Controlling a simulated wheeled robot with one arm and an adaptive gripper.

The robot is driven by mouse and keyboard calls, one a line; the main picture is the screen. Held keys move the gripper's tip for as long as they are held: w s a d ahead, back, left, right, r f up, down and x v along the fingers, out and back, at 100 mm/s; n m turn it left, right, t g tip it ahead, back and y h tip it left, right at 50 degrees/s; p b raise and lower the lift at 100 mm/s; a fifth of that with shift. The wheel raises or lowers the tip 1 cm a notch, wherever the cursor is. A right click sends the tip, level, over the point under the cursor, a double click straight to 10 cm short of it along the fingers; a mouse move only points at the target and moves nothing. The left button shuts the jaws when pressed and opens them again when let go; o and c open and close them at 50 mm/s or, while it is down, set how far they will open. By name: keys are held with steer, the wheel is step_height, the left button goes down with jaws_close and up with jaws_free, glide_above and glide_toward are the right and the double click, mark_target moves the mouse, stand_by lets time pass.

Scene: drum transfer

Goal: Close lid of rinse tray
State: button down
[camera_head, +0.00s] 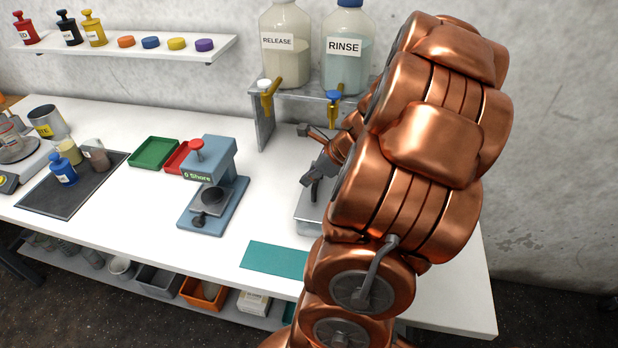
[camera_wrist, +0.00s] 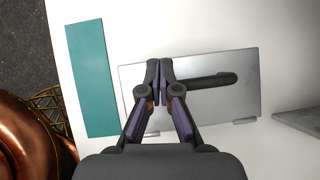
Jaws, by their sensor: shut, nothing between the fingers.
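The rinse tray (camera_head: 308,222) is a metal box on the white bench, mostly hidden behind my copper arm in the head view. In the wrist view its flat grey lid (camera_wrist: 225,100) is seen from above, with a dark bar handle (camera_wrist: 215,81) and small tabs along the lower edge. The lid looks laid across the tray, but I cannot tell whether it is fully down. My gripper (camera_head: 312,182) is shut and empty. In the wrist view the fingertips (camera_wrist: 159,80) are together over the lid, beside the handle's left end; contact is unclear.
A teal mat (camera_wrist: 92,80) lies left of the tray. A blue-grey press (camera_head: 212,190) stands farther left in the head view. The RINSE bottle (camera_head: 347,55) and RELEASE bottle (camera_head: 284,50) stand on a raised grey stand (camera_head: 262,128) behind.

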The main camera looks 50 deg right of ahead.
steer(key=w+a+r+b, duration=0.2)
steer(key=w+a+r, duration=0.1)
steer(key=r, duration=0.8)
steer(key=shift+w+a, duration=0.15)
steer(key=shift+w, duration=0.45)
steer(key=shift+a+r, duration=0.1)
steer(key=s+a+f+n+g+y, duration=0.1)
steer(key=s+a+f+n+g, duration=0.15)
steer(key=a+n, duration=0.65)
steer(key=s+a+f+n+g, duration=0.1)
steer(key=s+a+n+g, duration=0.25)
steer(key=a+n, duration=0.6)
steer(key=s+a+f+n+g+h, duration=0.1)
steer(key=s+a+n, duration=0.3)
steer(key=s+n, duration=0.2)
steer(key=s+a+f+n+g+h, duration=0.1)
steer(key=s+a+n+h, duration=0.1)
steer(key=s+n, duration=0.5)
steer(key=shift+s+a+f, duration=0.15)
steer(key=shift+s+a, duration=0.15)
steer(key=shift+a, duration=0.55)
